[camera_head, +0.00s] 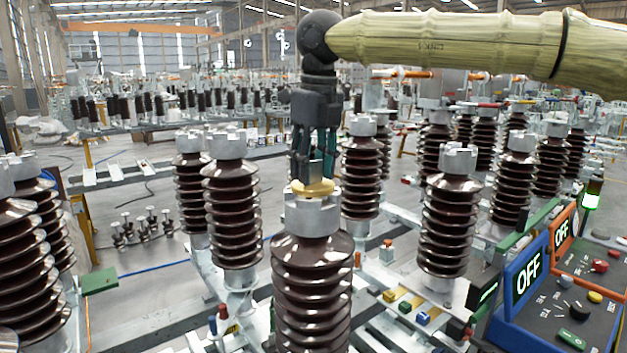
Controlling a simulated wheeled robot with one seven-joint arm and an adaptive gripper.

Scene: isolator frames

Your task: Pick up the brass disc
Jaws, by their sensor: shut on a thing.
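The brass disc (313,188) is a flat yellow ring-like piece at the top of the nearest brown ribbed insulator (311,270), at the metal cap (311,215). My gripper (313,178) points straight down from above with its fingers closed on the disc. The fingers partly hide the disc's upper side. I cannot tell whether the disc still touches the cap or is slightly above it.
Brown insulators stand close by, at left (230,200), behind right (361,170) and right (449,215). A control panel with a blue OFF display (527,277) is at lower right. Small coloured blocks (405,306) lie on the frame. The air above the caps left of my gripper is open.

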